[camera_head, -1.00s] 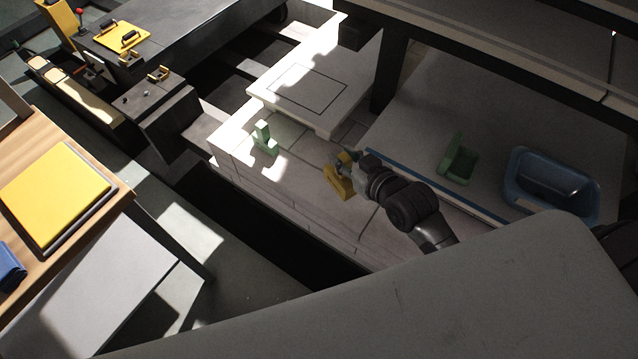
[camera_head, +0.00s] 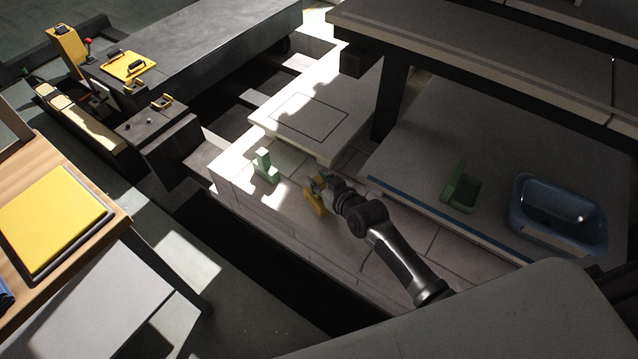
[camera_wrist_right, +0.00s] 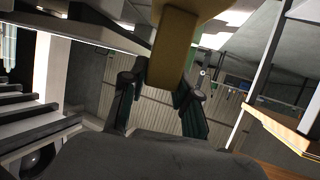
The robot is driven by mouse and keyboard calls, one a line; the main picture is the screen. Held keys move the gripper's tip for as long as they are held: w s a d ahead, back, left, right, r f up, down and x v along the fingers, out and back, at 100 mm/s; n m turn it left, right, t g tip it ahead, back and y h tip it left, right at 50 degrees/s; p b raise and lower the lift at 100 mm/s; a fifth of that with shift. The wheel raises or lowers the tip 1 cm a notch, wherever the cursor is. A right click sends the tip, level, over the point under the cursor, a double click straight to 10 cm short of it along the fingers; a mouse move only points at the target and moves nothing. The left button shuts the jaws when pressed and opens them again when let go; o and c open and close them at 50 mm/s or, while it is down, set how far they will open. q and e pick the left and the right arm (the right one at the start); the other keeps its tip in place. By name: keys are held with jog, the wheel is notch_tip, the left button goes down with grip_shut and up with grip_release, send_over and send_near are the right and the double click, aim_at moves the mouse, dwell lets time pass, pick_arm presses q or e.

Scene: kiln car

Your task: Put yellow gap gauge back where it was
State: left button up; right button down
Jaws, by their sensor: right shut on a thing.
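The yellow gap gauge (camera_head: 314,200) is in my right gripper (camera_head: 322,184), over the pale block deck of the kiln car (camera_head: 290,215). In the right wrist view the gauge (camera_wrist_right: 172,45) fills the top middle, between the two dark fingers of the gripper (camera_wrist_right: 160,85). The gripper is shut on it. I cannot tell whether the lower end of the gauge touches the deck. A green gauge-like piece (camera_head: 265,167) stands on the deck to the left of the gripper. My left gripper is not in view.
A white slab with a marked rectangle (camera_head: 308,118) lies behind the green piece. A wooden table with a yellow binder (camera_head: 50,215) is at left.

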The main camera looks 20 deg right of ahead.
jog(key=shift+f, duration=0.5)
jog(key=c, duration=0.9)
grip_release()
jog(key=shift+f, duration=0.15)
jog(key=shift+o, duration=0.2)
jog(key=shift+r, duration=0.25)
jog(key=p+v, duration=0.1)
jog(key=v, duration=1.1)
jog(key=shift+f, duration=0.15)
